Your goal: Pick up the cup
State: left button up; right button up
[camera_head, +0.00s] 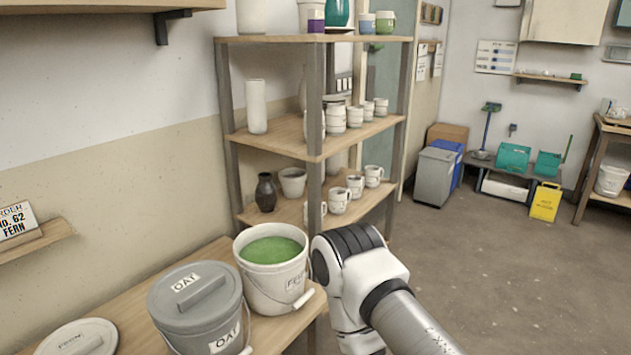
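Several cups stand on the shelf unit. On the shelf below are white mugs with handles, such as one mug (338,199), another (355,185) and a third (373,175). Which cup the task means, I cannot tell. My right arm comes in from the lower right, in front of the shelf unit's lower part. Its gripper fingers do not show. My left arm and gripper are not in view.
A low wooden bench (135,318) holds an open bucket of green glaze (270,270), a lidded grey bucket (200,305) and a loose lid (78,338). A dark vase (265,193) and a white pot (293,181) share the mug shelf. The floor (500,270) at right is clear.

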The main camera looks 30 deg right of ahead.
aim_at(368, 108)
jog(key=i+l, duration=0.15)
jog(key=l, duration=0.3)
jog(key=i+l, duration=0.1)
jog(key=l, duration=0.35)
jog(key=i+l+u, duration=0.1)
jog(key=l, duration=0.4)
jog(key=i+l, duration=0.2)
jog(key=l, duration=0.25)
jog(key=i+l, duration=0.1)
jog(key=l, duration=0.35)
jog(key=i+l, duration=0.1)
jog(key=l, duration=0.4)
jog(key=i+l+u, duration=0.1)
jog(key=l, duration=0.35)
